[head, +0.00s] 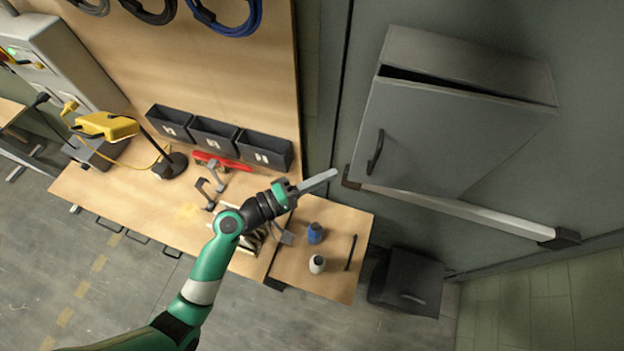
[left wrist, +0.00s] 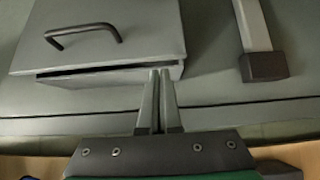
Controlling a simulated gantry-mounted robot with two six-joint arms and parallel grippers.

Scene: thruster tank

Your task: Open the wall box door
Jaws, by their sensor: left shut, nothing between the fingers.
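The grey wall box (head: 465,70) hangs on the wall at upper right in the head view. Its door (head: 440,130) stands slightly ajar, with a dark gap along its edge. The dark bar handle (head: 377,152) sits near the door's left edge; it also shows in the left wrist view (left wrist: 84,35). My left gripper (head: 334,174) is shut and empty, left of the handle and apart from it. In the left wrist view its closed fingertips (left wrist: 160,74) appear by the end of the door gap (left wrist: 100,71); whether they touch the box is unclear.
A light rail (head: 455,208) with dark ends runs along the wall below the box. A wooden workbench (head: 130,205) at left holds dark bins (head: 214,137), a yellow device (head: 108,126), a blue bottle (head: 315,233) and a white bottle (head: 317,264). A dark case (head: 408,280) stands below.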

